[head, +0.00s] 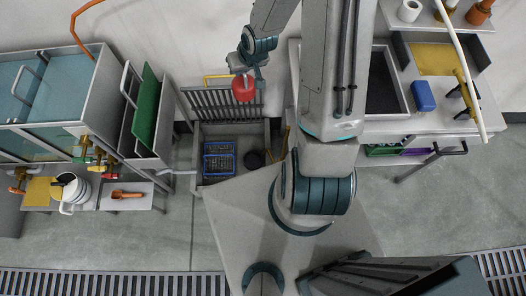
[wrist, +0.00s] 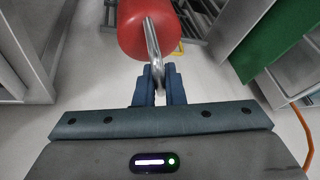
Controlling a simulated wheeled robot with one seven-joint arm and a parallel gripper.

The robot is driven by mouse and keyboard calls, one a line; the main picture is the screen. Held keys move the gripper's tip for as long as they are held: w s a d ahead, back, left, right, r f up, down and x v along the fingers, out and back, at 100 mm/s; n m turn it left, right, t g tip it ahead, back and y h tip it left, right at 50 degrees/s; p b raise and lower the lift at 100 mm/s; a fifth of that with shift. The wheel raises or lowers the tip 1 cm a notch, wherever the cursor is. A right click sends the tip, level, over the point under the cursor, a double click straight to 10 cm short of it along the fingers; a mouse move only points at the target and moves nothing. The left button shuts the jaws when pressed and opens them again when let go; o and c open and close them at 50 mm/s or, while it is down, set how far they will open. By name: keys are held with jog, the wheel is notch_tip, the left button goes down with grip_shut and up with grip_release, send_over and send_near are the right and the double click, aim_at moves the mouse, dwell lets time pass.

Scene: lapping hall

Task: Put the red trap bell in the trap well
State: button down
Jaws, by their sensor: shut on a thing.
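The red trap bell (head: 243,88) hangs in the air in the head view. It also fills the top middle of the wrist view (wrist: 143,35), with its shiny metal handle (wrist: 154,48) reaching back to my fingers. My gripper (wrist: 158,82) is shut on this handle. In the head view my gripper (head: 249,72) is just above the bell. Below the bell is a grey open basin (head: 268,133). Inside it lies a dark round piece or opening (head: 255,160), perhaps the trap well; I cannot tell which.
A blue wire basket (head: 219,164) stands in the basin, left of the dark round shape. An upright slatted grate (head: 225,103) backs the basin. A green board (head: 146,116) in a grey stand is on the left. A grey bench with a blue block (head: 423,96) is on the right.

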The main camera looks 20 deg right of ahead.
jog(key=w+f+m+h+b, duration=0.2)
jog(key=w+f+m+b, duration=0.15)
jog(key=f+b, duration=0.55)
jog(key=w+f+m+h+b, duration=0.15)
jog(key=f+m+b, duration=0.35)
jog(key=f, duration=0.8)
jog(key=w+f+m+h+b, duration=0.1)
jog(key=w+f+m+b, duration=0.2)
jog(key=f+b, duration=0.65)
jog(key=s+f+m+g+b, duration=0.1)
jog(key=f+b, duration=0.6)
jog(key=f, duration=0.7)
jog(key=s+f+m+g+h+b, duration=0.1)
jog(key=f+m+b, duration=0.5)
jog(key=f, duration=0.8)
jog(key=s+f+m+g+h+b, duration=0.1)
jog(key=s+f+m+b, duration=0.3)
jog(key=f+b, duration=0.4)
notch_tip(320, 180, down, 6)
jog(key=shift+s+d+r+g, duration=0.1)
jog(key=shift+s+d+g, duration=0.3)
jog(key=shift+g, duration=0.3)
jog(key=shift+b, duration=0.3)
